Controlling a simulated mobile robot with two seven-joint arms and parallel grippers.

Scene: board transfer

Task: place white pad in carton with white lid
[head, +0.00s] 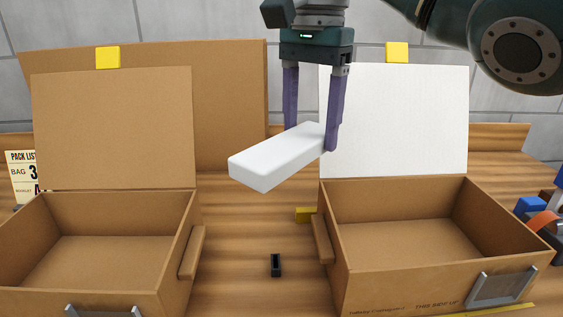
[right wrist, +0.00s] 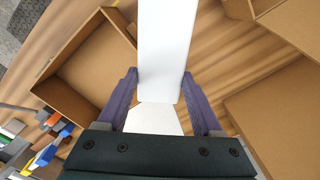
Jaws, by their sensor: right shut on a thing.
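The white pad (head: 275,158) is a flat white block held in the air between the two cartons. My right gripper (head: 311,140) is shut on its far right end, and the pad sticks out toward the front left. In the right wrist view the pad (right wrist: 168,50) lies between the purple fingers (right wrist: 160,97). The carton with the white lid (head: 395,255) stands open at the right, and its white lid (head: 400,125) is upright behind it. It looks empty inside. My left gripper is not in view.
An open carton with a brown lid (head: 112,125) stands at the left and looks empty. A small black object (head: 275,265) lies on the wooden table between the cartons. A pack list card (head: 22,177) stands at the far left. Blue and orange items (head: 540,212) lie at the right edge.

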